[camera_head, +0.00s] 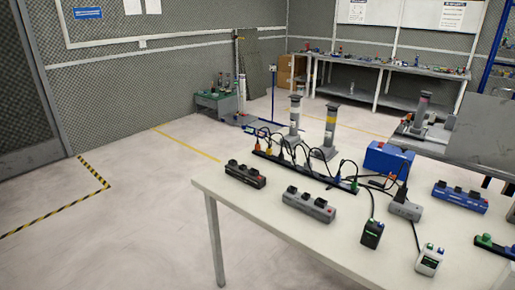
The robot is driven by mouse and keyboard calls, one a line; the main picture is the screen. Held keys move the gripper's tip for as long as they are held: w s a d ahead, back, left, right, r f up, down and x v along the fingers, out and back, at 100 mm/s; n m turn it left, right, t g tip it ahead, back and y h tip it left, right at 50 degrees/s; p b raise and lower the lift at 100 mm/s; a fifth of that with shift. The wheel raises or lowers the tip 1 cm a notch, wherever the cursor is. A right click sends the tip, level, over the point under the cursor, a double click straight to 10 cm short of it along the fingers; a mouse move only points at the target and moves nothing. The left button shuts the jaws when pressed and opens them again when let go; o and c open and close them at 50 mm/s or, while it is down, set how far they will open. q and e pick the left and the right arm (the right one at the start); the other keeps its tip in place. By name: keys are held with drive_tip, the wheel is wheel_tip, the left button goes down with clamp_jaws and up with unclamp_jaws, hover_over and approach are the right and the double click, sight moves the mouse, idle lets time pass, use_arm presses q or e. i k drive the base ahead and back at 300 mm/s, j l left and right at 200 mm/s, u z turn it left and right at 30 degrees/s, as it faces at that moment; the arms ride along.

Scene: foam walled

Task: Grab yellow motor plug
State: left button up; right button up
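Neither of my grippers is in view. A long black power strip (305,171) lies along the back left of the white table, with several dark plugs and black cords in it.
The white table (345,240) also holds a black socket block (245,175), a grey socket block (309,205), a blue box (388,159), a blue socket block (459,197), a dark green-topped device (372,235) and a white device (429,260). Floor to the left is clear.

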sight(269, 151)
drive_tip(key=i+j+z, duration=0.15)
drive_tip(key=z, duration=0.35)
drive_tip(key=i+j+z, duration=0.1)
drive_tip(key=z, duration=0.35)
drive_tip(key=j+z, duration=0.3)
drive_tip(key=z, duration=0.2)
drive_tip(key=i+j+z, duration=0.1)
drive_tip(key=j+z, duration=0.25)
drive_tip(key=j, duration=1.1)
drive_tip(key=k+j+z, duration=0.1)
drive_tip(key=j+z, duration=0.25)
drive_tip(key=j, duration=1.05)
